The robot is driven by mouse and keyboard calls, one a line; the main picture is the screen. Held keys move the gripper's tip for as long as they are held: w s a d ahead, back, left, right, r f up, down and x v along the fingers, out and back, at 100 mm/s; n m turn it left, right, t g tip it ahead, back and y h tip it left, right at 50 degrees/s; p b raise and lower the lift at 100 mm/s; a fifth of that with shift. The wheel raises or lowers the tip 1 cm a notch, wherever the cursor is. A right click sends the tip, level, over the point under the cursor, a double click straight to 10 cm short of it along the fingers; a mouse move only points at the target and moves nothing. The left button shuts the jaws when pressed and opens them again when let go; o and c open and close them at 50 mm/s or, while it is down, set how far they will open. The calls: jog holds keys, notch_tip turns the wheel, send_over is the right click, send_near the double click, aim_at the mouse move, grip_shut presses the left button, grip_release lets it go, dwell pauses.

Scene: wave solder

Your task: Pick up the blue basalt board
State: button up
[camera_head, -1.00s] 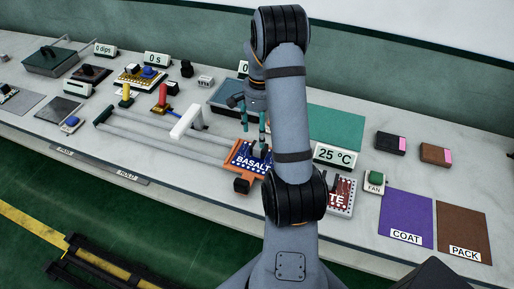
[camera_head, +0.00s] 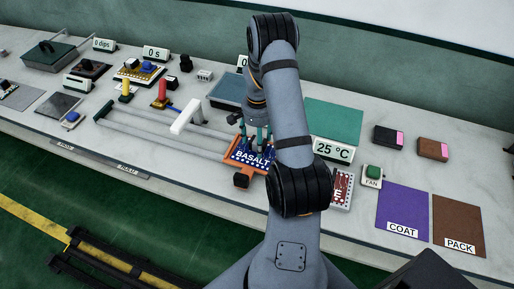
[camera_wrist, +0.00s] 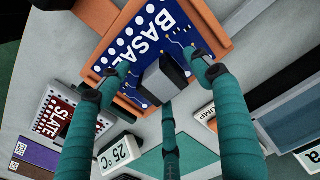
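The blue basalt board (camera_head: 246,154) lies in an orange frame (camera_head: 262,171) at the end of the grey rails. It has white "BASALT" lettering, white dots and an upright dark grey block. In the wrist view the board (camera_wrist: 150,25) and its block (camera_wrist: 165,80) are close below me. My gripper (camera_head: 257,136) is over the board. Its teal fingers stand apart around the block, and my gripper (camera_wrist: 160,84) shows a gap on the block's sides, so it is open. I cannot tell whether any fingertip touches the board.
The red slate board (camera_head: 341,190) lies right of my arm, partly hidden by it. A white bar (camera_head: 187,115) stands across the rails.

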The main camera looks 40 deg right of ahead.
jog(key=shift+c, duration=1.1)
grip_shut()
jog(key=shift+r, duration=0.1)
